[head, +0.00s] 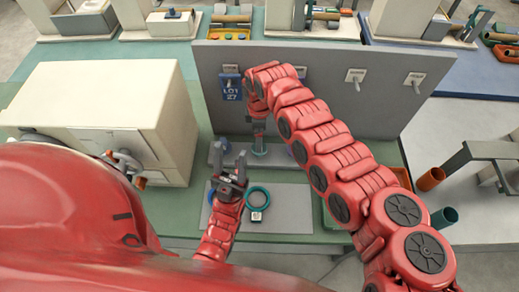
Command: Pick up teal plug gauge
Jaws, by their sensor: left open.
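My left gripper (232,163) is open, fingers pointing away from me, above the grey plate (290,208) on the green bench. Nothing shows between its fingers. A teal ring-shaped piece (265,192) lies on the plate just right of the left gripper. A small teal piece (259,152) shows farther back, below the end of my right arm; I cannot tell which teal piece is the plug gauge. My right arm reaches in from the right, and its gripper (258,118) points down in front of the grey panel. Its fingers are too small and covered to read.
The upright grey panel (385,105) carries hooks and a blue "LOT 27" tag (230,87). A large cream machine (110,105) stands at the left. An orange tube (431,179) and a teal tube (444,217) are at the right. The plate's right part is clear.

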